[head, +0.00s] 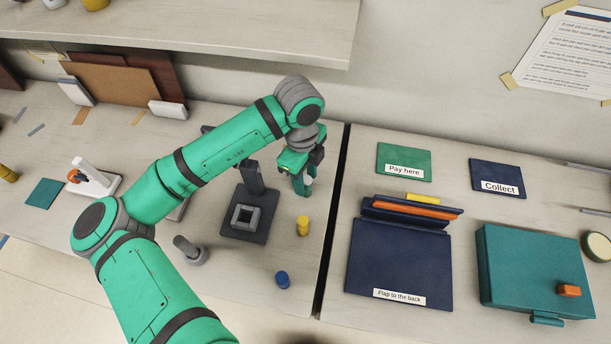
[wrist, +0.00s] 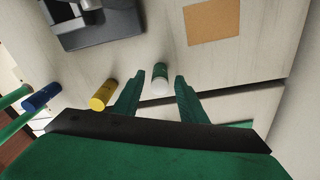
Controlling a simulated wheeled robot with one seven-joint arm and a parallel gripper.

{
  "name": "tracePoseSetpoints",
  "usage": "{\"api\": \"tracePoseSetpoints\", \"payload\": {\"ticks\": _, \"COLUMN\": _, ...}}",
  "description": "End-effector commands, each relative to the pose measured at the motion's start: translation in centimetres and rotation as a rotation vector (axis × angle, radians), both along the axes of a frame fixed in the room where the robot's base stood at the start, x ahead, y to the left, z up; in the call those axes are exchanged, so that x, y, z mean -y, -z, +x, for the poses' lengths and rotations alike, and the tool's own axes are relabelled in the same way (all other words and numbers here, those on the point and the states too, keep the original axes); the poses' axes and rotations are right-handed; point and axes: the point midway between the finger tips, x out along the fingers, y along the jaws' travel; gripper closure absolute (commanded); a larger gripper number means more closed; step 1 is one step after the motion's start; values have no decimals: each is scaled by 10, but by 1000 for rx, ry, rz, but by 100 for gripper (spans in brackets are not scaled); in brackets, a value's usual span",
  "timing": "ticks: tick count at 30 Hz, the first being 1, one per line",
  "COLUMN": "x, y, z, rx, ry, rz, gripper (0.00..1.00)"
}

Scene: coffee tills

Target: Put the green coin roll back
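The green coin roll (wrist: 160,72) stands upright on the counter with its pale end towards the wrist camera. In the wrist view it shows between my gripper's (wrist: 160,82) two green fingers, which are apart on either side. I cannot tell how far below the fingertips it is. In the head view my gripper (head: 300,186) points down near the dark gap and largely hides the roll; only a pale spot shows by the fingers. A yellow roll (head: 303,226) and a blue roll (head: 282,280) stand nearer the front; both also show in the wrist view.
A dark stand with a square frame (head: 245,217) is left of the gripper. A tan square (wrist: 213,22) lies beyond the green roll in the wrist view. A dark gap (head: 331,220) divides the counters. On the right are a navy flap folder (head: 398,265) and a teal case (head: 520,262).

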Motion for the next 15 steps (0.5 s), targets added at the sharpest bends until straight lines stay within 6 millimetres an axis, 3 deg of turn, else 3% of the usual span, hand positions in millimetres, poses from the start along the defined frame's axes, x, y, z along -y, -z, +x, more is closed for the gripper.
{"api": "tracePoseSetpoints", "payload": {"ticks": 8, "x": 0, "y": -7, "z": 1, "rx": 3, "ry": 0, "rz": 1, "gripper": 62}}
{"api": "tracePoseSetpoints", "payload": {"ticks": 15, "x": -2, "y": -47, "z": 2, "rx": 4, "ry": 1, "rz": 0, "gripper": 62}}
